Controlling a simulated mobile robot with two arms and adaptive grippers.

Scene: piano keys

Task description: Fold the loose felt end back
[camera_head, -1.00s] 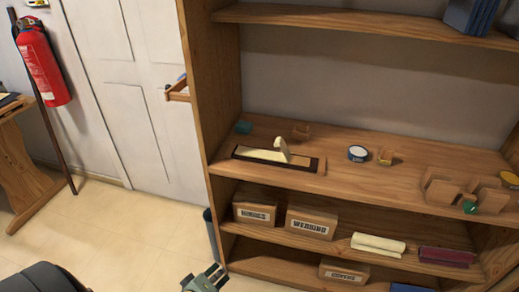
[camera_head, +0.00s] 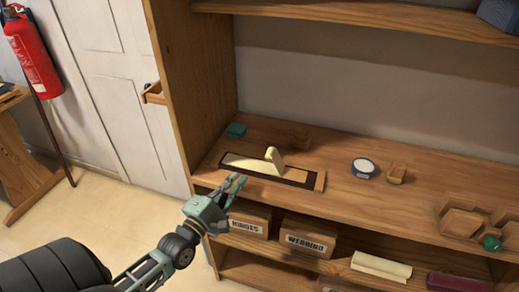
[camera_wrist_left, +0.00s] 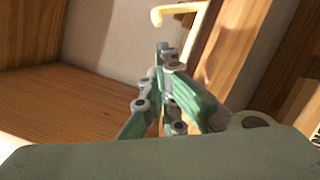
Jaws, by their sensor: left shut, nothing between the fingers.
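A cream felt strip (camera_head: 247,162) lies flat in a dark-edged tray (camera_head: 222,171) on the middle shelf. Its loose end (camera_head: 274,157) stands up from the strip, roughly upright. The curled cream end also shows at the top of the left wrist view (camera_wrist_left: 181,9), beyond the fingertips. My left gripper (camera_head: 239,181) is at the shelf's front edge, just in front of the tray, apart from the felt. In the left wrist view its green fingers (camera_wrist_left: 165,52) are together and empty. My right gripper is in neither view.
A teal block (camera_head: 236,130) and a small wooden block (camera_head: 292,137) sit behind the tray. A round tape roll (camera_head: 363,168) and a wooden holder (camera_head: 396,174) stand to its right. The upright side panel (camera_head: 170,90) bounds the left.

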